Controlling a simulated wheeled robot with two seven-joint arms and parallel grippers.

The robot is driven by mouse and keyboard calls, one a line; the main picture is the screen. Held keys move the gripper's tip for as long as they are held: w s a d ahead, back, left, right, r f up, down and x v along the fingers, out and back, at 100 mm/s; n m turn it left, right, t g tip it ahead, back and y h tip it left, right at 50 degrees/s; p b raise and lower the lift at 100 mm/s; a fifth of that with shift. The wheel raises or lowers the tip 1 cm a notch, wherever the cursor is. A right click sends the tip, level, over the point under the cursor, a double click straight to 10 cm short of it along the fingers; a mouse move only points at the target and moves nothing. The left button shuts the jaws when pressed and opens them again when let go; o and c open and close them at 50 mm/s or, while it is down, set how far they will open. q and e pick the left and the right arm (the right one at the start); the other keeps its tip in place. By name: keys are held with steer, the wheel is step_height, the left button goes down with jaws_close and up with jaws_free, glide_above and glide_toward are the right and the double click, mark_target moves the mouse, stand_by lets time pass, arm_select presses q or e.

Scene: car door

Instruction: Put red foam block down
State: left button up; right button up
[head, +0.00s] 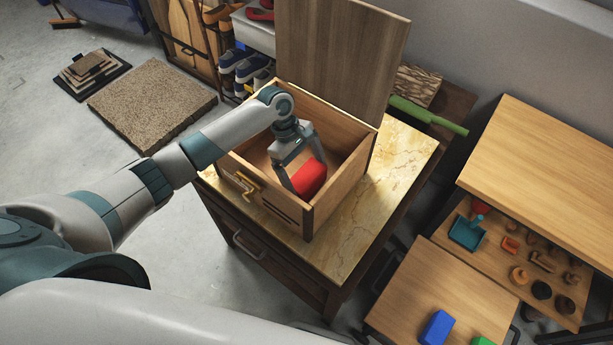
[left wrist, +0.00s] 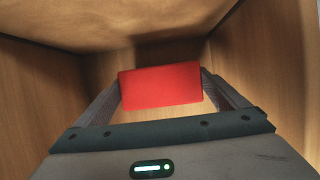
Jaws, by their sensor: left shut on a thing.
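The red foam block (head: 310,178) is inside an open wooden box (head: 345,190) with its lid raised. My left gripper (head: 305,182) reaches down into the box and is shut on the block. In the left wrist view the red block (left wrist: 160,87) sits between the two fingers of my left gripper (left wrist: 160,92), with wooden walls around it. I cannot tell whether the block touches the box floor. My right gripper is not in view.
The box stands on a marble-topped cabinet (head: 385,200). Its raised lid (head: 340,55) rises behind the box. A small wooden table (head: 420,290) holds a blue block (head: 437,328) and a green block (head: 483,341).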

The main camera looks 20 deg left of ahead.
arm_select(q)
steer(key=shift+f, duration=0.7)
steer(key=o, duration=0.7)
steer(key=shift+f, duration=0.15)
steer(key=shift+o, duration=0.2)
steer(key=b+v, duration=0.2)
steer(key=v, duration=1)
